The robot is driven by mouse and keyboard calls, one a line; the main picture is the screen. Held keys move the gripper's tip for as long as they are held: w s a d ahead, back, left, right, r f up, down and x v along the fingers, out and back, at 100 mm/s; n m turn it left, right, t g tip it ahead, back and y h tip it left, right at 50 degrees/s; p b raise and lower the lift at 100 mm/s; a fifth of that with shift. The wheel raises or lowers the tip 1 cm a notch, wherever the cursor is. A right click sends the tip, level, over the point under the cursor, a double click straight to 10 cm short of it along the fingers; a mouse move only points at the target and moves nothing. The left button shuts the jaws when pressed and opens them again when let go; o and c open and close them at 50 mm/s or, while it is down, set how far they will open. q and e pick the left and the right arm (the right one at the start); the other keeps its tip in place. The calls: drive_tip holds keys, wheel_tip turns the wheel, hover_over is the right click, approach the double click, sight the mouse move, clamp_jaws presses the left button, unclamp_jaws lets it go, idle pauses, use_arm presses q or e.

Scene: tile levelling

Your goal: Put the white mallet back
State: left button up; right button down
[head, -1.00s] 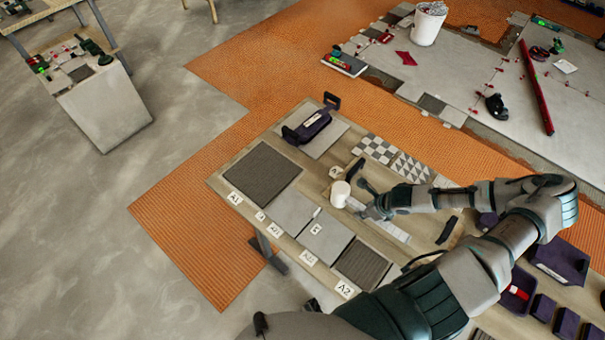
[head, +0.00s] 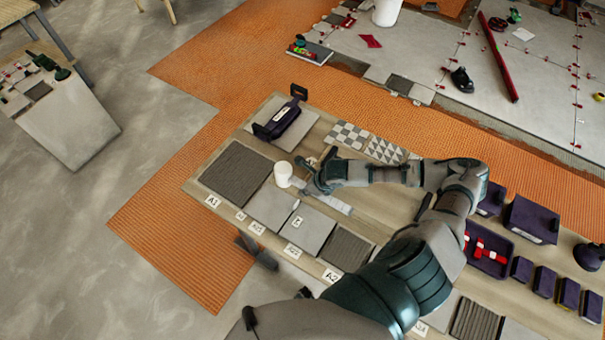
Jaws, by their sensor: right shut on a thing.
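The white mallet has a short white cylindrical head (head: 284,174) over the wooden workbench (head: 226,146), near the dark ribbed tile by label A1. A long pale strip (head: 334,203), which looks like its handle, runs from the head toward the lower right. My right gripper (head: 311,181) is shut on the mallet close behind the head, and its dark fingers hide part of the handle. I cannot tell whether the mallet touches the bench or hangs just above it.
The dark ribbed tile (head: 236,173) and grey tiles line the bench's near side. A purple handled tool (head: 284,122) stands at its far left corner. Patterned tiles (head: 386,150) lie behind my arm. Purple bins (head: 489,252) and boxes fill the right end.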

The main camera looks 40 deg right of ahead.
drive_tip(key=w+d, duration=0.1)
drive_tip(key=w, duration=0.1)
drive_tip(key=w+d, duration=0.2)
drive_tip(key=w+d+f, duration=0.1)
drive_tip(key=w, duration=0.1)
drive_tip(key=shift+d, duration=0.35)
drive_tip(key=x, duration=0.3)
drive_tip(key=shift+s+a+f, duration=0.15)
drive_tip(key=shift+a, duration=0.05)
drive_tip(key=shift+d+f, duration=0.15)
drive_tip(key=shift+d, duration=0.4)
drive_tip(key=shift+d+f, duration=0.3)
drive_tip(key=shift+f, duration=0.15)
drive_tip(key=shift+a+f, duration=0.1)
drive_tip(key=shift+a, duration=0.15)
drive_tip(key=shift+a+f, duration=0.1)
drive_tip(key=shift+a, duration=0.3)
drive_tip(key=c, duration=1)
unclamp_jaws()
drive_tip(key=shift+s, duration=0.1)
drive_tip(key=shift+d, duration=0.4)
use_arm(q)
drive_tip(key=shift+w+d+r+p, duration=0.1)
drive_tip(key=shift+d+r+p, duration=0.3)
drive_tip(key=shift+d+r, duration=0.05)
use_arm(e)
drive_tip(key=v, duration=1.3)
drive_tip(key=shift+w+r, duration=0.25)
drive_tip(key=shift+w, duration=0.1)
